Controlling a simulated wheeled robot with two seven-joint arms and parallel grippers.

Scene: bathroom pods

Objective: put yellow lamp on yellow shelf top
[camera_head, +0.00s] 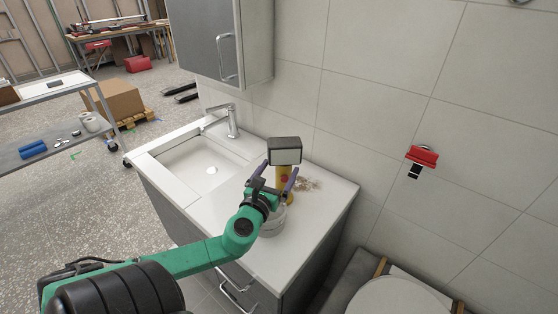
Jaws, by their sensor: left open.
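The yellow lamp (284,175) stands upright on the white washbasin counter, with a boxy black-and-grey head on a yellow body. My left gripper (278,170) is open, with one finger on each side of the yellow body, just below the head. I cannot tell whether the fingers touch it. The gripper and wrist hide part of the lamp's lower body. No yellow shelf shows in this view. My right gripper is out of view.
A whitish round item (272,224) stands on the counter (325,205) below my wrist. A brownish patch lies right of the lamp. The sink (205,165) and faucet (232,122) are left, a wall cabinet (225,40) above. A toilet (395,298) is lower right.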

